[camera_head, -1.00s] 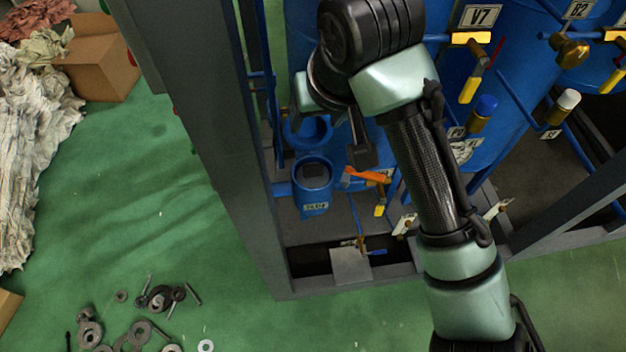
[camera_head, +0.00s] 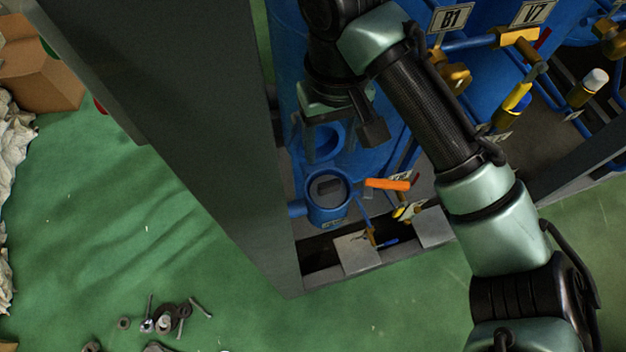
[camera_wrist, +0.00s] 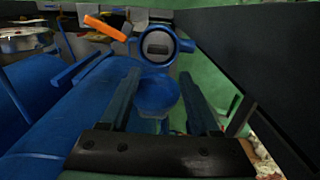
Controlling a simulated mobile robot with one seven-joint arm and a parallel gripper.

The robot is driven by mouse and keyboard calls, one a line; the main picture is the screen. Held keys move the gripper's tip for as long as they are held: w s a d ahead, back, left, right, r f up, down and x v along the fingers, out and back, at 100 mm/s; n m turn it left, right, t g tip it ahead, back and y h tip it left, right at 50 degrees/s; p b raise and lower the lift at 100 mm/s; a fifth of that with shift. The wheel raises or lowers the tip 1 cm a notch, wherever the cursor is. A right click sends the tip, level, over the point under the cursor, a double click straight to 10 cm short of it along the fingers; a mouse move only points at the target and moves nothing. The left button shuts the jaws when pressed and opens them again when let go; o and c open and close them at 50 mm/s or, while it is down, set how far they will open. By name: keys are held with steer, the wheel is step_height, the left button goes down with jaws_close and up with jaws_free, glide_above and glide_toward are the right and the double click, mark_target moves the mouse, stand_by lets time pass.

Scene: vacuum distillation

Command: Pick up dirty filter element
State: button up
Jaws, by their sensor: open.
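The filter element (camera_head: 328,186) looks like a dark piece with a raised grip inside the open-topped blue cylindrical housing (camera_head: 344,208). In the wrist view the filter element (camera_wrist: 157,48) shows end-on inside the housing's round blue rim (camera_wrist: 172,46). My gripper (camera_head: 330,146) is open and empty, above and behind the housing in the head view. In the wrist view my gripper (camera_wrist: 160,76) has its two fingers apart, pointing toward the housing, with a gap between them and it. The filter element's lower part is hidden in the housing.
An orange handle (camera_head: 388,184) sits right beside the housing. A wide grey frame post (camera_head: 200,120) stands close on the left. Blue tanks and valves with yellow handles crowd the right. Loose washers and bolts (camera_head: 165,320) lie on the green floor.

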steer(key=b, duration=0.3)
glide_above(330, 183)
steer(key=f, duration=0.6)
steer(key=shift+s+f, duration=0.1)
steer(key=shift+s, duration=0.3)
steer(key=shift+w+f+b, duration=0.2)
steer(key=shift+f+b, duration=0.45)
steer(key=shift+f, duration=0.9)
steer(key=shift+w+f+b, duration=0.15)
steer(key=shift+f+b, duration=0.5)
steer(key=shift+f, duration=0.85)
steer(key=shift+r, duration=0.1)
jaws_close()
